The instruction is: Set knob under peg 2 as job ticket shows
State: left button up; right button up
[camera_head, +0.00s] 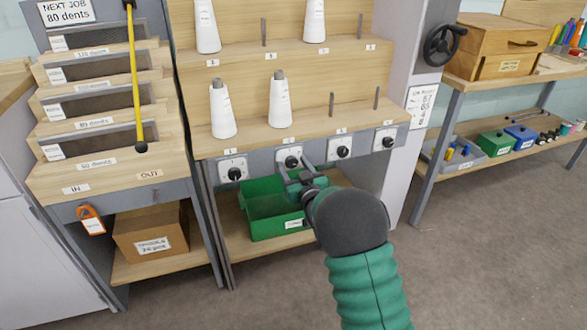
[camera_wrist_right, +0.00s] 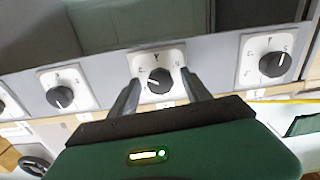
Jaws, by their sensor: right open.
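The knob under peg 2 (camera_head: 291,161) is a black dial on a white plate, second from the left in a row on the grey rail (camera_head: 262,168). In the right wrist view this knob (camera_wrist_right: 159,87) sits between my open fingers, its white mark pointing roughly left. Whether the fingers touch it or stand short of it I cannot tell. My right gripper (camera_head: 303,180) is just in front of and below the plate. A white ticket with handwritten-looking lines (camera_head: 421,104) hangs on the grey post; its text is too small to read surely. My left gripper is not in view.
Neighbouring knobs (camera_head: 234,173) and (camera_head: 343,152) sit close on either side. White yarn cones (camera_head: 281,102) stand on the shelf above. A green bin (camera_head: 262,214) is below my gripper. A handwheel (camera_head: 440,45) is at the right. The floor at lower right is clear.

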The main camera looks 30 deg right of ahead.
grip_shut()
dwell(0.4)
jog(key=m+p, duration=0.1)
jog(key=m, duration=0.1)
jog(key=shift+r+m+p, duration=0.1)
jog(key=shift+m+p, duration=0.3)
jog(key=m+p, duration=0.2)
jog(key=m, duration=0.1)
jog(key=shift+m, duration=0.3)
jog(key=m+p, duration=0.2)
jog(key=m, duration=0.1)
jog(key=shift+d+m, duration=0.1)
jog(key=shift+m, duration=0.3)
jog(key=shift+m+p, duration=0.45)
jog(key=shift+m, duration=0.35)
jog(key=shift+f, duration=0.2)
